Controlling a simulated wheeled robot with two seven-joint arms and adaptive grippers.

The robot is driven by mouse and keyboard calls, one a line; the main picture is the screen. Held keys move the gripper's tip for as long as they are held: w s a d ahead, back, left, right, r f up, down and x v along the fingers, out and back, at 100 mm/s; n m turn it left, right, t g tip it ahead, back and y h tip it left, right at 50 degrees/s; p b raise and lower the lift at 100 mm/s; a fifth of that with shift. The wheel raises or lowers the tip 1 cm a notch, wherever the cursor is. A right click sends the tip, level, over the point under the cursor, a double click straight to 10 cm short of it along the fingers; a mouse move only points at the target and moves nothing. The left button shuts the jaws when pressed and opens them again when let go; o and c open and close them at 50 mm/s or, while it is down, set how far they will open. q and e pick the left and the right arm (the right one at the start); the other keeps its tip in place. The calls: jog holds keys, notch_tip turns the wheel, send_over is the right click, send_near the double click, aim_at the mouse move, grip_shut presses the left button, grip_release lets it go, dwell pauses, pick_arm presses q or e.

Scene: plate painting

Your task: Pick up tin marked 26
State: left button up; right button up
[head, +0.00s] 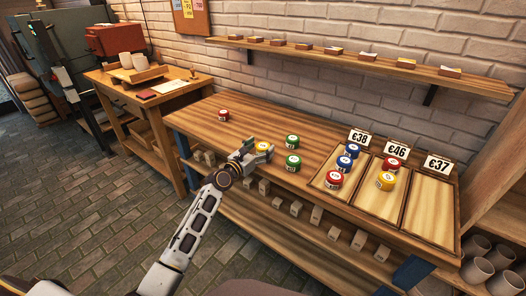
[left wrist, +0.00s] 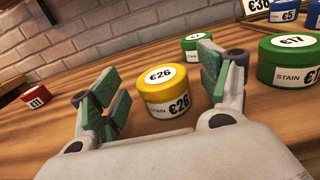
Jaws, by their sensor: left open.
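The yellow tin marked 26 (left wrist: 166,92) stands upright on the wooden workbench, between the spread fingers of my left gripper (left wrist: 160,90). In the left wrist view the fingers are apart from the tin on both sides, with green pads. In the head view the tin (head: 263,147) shows just beyond my left gripper (head: 252,154), which partly hides it. My left gripper is open and empty. My right gripper is not in view.
Two green tins (head: 292,141) (head: 292,163) stand close to the right of the gripper. A red tin (head: 223,115) stands at the left. Trays marked 38, 46 and 37 (head: 431,208) lie at the right; the first two hold tins. A shelf (head: 345,62) hangs above.

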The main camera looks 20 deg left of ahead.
pick_arm(q)
jog(key=shift+x, duration=0.9)
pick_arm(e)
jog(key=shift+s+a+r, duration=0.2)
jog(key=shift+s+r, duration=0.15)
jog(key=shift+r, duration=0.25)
pick_arm(q)
jog(key=shift+c, duration=0.2)
jog(key=c, duration=1)
jog(key=shift+c, duration=0.7)
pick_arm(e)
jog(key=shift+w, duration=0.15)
pick_arm(q)
jog(key=shift+r, duration=0.1)
